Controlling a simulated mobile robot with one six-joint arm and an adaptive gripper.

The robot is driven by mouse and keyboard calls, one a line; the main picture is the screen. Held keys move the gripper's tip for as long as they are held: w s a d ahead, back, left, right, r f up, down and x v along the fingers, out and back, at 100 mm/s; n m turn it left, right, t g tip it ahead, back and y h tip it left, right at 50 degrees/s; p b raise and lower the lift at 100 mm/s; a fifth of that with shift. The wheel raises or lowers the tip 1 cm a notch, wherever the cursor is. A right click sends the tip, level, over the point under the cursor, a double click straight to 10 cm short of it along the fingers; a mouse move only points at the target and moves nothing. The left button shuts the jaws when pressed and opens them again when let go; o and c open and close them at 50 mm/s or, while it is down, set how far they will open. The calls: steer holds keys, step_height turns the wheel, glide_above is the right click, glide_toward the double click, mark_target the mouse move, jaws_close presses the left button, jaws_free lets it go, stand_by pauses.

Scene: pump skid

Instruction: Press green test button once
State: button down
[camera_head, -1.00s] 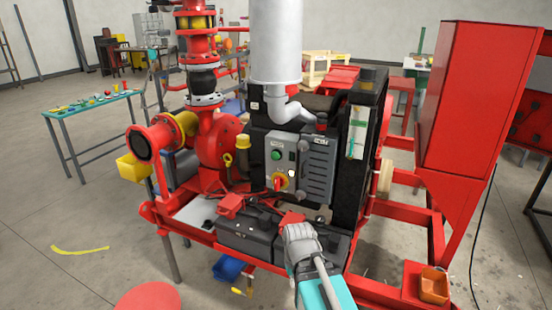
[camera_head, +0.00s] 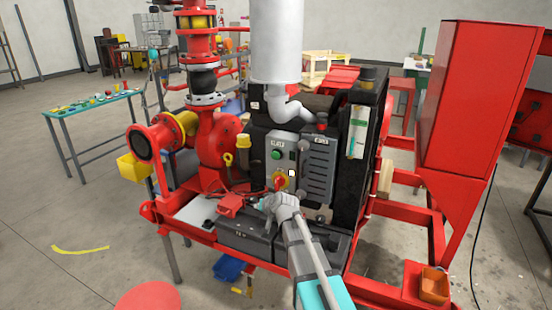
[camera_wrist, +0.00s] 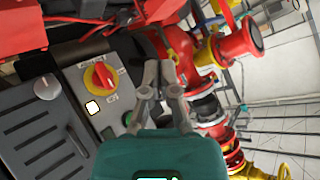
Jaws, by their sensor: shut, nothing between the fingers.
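The green test button (camera_head: 276,155) sits on the upper part of the grey control panel (camera_head: 291,152), above a red and yellow rotary switch (camera_head: 280,181). My gripper (camera_head: 267,203) is in front of the lower part of the panel, below the switch and apart from the button. In the wrist view my gripper (camera_wrist: 160,66) has its fingers together with nothing between them.
A black battery box (camera_head: 248,236) with a red cap (camera_head: 230,203) and cables stands below the panel. Red pump pipework (camera_head: 215,140) rises to the left. A white exhaust cylinder (camera_head: 276,40) stands above. A red frame surrounds the skid.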

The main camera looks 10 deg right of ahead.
mark_target(276, 155)
steer(key=w+d+r+m+t+h, duration=0.1)
steer(key=w+r+m+t, duration=0.1)
steer(key=w, duration=0.4)
steer(key=w+d+r+m+t, duration=0.2)
steer(key=w+r+t, duration=0.2)
steer(key=w+r, duration=0.1)
steer(key=shift+w+r+h, duration=0.4)
steer(key=shift+w, duration=0.3)
steer(key=shift+w+d, duration=0.15)
steer(key=w+d, duration=0.5)
steer(key=w, duration=0.1)
steer(key=shift+w, duration=0.4)
steer(key=shift+w, duration=0.1)
stand_by(0.9)
steer(key=shift+w+d, duration=0.25)
steer(key=shift+w, duration=0.05)
